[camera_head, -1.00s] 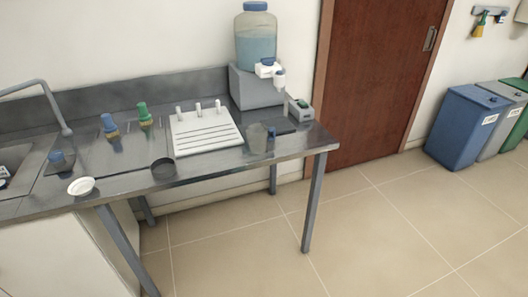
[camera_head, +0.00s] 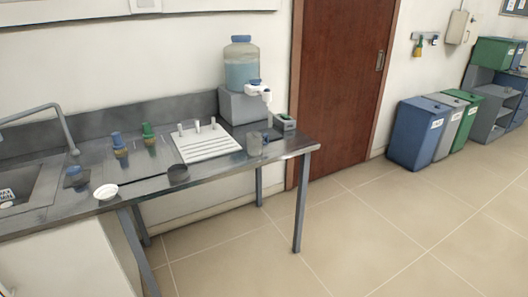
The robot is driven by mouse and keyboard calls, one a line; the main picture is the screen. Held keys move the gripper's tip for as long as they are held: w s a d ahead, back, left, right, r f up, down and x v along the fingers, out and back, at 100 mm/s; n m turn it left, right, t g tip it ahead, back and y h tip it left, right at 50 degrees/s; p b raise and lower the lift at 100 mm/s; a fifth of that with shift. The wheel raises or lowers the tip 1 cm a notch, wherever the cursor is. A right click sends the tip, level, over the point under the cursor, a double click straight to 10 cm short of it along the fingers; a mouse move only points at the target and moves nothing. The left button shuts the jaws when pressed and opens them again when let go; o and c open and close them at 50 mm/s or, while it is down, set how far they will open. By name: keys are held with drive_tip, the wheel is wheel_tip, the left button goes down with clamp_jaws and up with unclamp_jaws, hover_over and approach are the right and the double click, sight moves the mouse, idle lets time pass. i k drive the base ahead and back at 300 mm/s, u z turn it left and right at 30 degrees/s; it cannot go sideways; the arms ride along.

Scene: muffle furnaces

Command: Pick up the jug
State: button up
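A small clear, greyish vessel (camera_head: 254,144), which looks like the jug, stands upright on the steel counter (camera_head: 150,205) near its right end. It is in front of the water dispenser and right of the white drying rack. A small blue item (camera_head: 265,139) shows at its right side; I cannot tell whether it is part of the jug. My gripper is not in view, and nothing is seen touching the jug.
Farther left are a white bowl (camera_head: 106,192), blue and green bottles and the sink. Floor (camera_head: 380,240) in front is clear.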

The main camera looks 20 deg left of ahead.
sight(255, 142)
drive_tip(key=z, duration=0.9)
drive_tip(key=k, duration=0.2)
drive_tip(key=u, duration=2.8)
drive_tip(key=i, duration=1.2)
